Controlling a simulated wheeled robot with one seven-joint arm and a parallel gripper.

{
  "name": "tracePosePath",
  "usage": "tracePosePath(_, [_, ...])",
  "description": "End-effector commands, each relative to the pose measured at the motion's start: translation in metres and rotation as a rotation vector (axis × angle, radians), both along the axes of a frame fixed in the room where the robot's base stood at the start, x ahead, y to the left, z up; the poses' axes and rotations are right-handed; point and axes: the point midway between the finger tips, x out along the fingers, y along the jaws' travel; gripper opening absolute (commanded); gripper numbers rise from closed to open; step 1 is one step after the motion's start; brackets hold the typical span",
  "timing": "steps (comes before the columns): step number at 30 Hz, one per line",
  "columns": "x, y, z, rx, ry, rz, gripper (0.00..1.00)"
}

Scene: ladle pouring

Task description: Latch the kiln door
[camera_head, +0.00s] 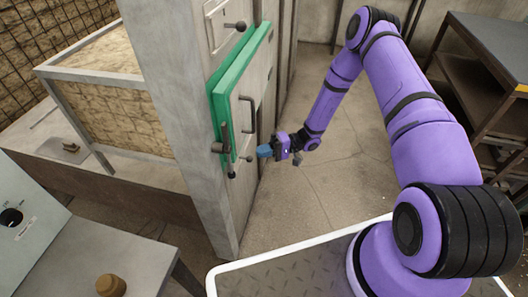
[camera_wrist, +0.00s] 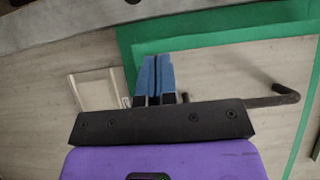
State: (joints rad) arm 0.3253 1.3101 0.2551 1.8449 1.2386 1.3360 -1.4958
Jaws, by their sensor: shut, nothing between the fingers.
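The kiln door (camera_head: 252,88), a grey panel edged in green, is on the kiln's front face; I cannot tell if it is fully closed. A dark bar handle (camera_head: 246,115) is on it. A dark latch lever (camera_head: 225,140) with a brownish block is at its left edge. My gripper (camera_head: 261,151) has its blue fingers shut and empty, right of the latch and near the door's lower part. In the wrist view, the closed fingers (camera_wrist: 155,68) point at the green edging (camera_wrist: 215,30), with a dark bent bar (camera_wrist: 268,100) to their right.
A grey post and wall (camera_head: 175,80) stand left of the door. A smaller panel with a dark knob (camera_head: 236,25) is above it. A grey table (camera_head: 145,262) with a brown knob-like object (camera_head: 111,285) is at lower left. Floor (camera_head: 325,150) is open to the right; a dark shelf (camera_head: 490,70) stands beyond.

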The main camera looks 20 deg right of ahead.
Motion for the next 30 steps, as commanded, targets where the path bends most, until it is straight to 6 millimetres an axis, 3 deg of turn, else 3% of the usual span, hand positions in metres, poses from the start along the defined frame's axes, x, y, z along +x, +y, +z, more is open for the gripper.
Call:
tracePosePath(6, [-0.003,0.043,0.0,0.0,0.0,0.003,0.0])
tracePosePath(12, [-0.013,0.073,0.0,0.001,0.003,0.002,0.0])
tracePosePath(19, [-0.03,0.088,0.0,0.0,-0.001,0.001,0.0])
tracePosePath(30, [-0.034,0.091,0.0,0.0,-0.001,-0.001,0.0])
